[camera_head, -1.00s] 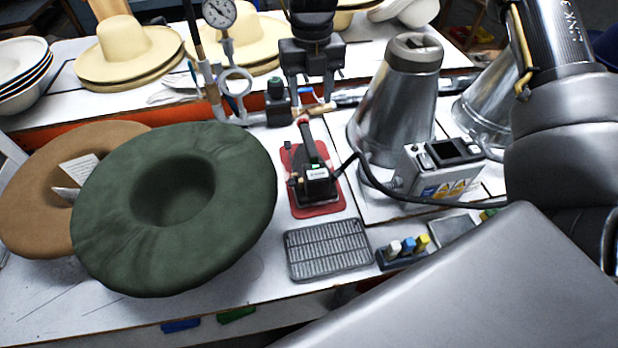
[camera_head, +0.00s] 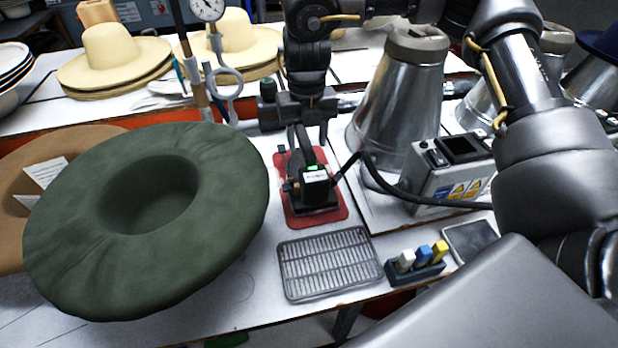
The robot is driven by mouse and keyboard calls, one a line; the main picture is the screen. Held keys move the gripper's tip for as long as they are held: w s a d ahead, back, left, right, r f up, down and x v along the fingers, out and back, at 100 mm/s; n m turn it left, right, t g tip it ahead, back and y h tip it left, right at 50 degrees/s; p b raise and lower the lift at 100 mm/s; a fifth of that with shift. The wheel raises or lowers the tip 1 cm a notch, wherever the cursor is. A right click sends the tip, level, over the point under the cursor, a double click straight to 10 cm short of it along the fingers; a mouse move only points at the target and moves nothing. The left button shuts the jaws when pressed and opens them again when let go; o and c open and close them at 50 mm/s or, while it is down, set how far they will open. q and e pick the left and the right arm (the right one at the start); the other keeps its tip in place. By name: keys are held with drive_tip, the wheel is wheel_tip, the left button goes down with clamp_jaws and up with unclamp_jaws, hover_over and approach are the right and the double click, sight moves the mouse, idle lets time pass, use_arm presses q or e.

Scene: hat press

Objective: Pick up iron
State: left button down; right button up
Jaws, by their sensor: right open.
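The iron (camera_head: 315,184) is black, with a small green light on it. It sits on a red pad (camera_head: 331,214) on the white table, with its handle toward the back. My right gripper (camera_head: 307,128) reaches in from the back and is open at the far end of the iron, close to the handle. It partly hides the back of the handle, and I cannot tell whether the fingers touch it. My left gripper is not in view.
A green felt hat (camera_head: 225,215) lies left of the iron. A metal grid (camera_head: 330,262) lies in front. A control box (camera_head: 445,178) with a black cable and a metal cone (camera_head: 395,105) stand to the right. A gauge stand (camera_head: 215,60) is behind left.

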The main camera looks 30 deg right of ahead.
sight(309, 149)
drive_tip(key=shift+s+f+p, duration=0.15)
drive_tip(key=shift+f+p, duration=0.05)
drive_tip(key=shift+f, duration=1.35)
drive_tip(key=shift+s+f+p, duration=0.1)
drive_tip(key=shift+f+p, duration=0.1)
drive_tip(key=shift+f, duration=1.35)
clamp_jaws()
drive_tip(key=shift+w+d+r, duration=0.1)
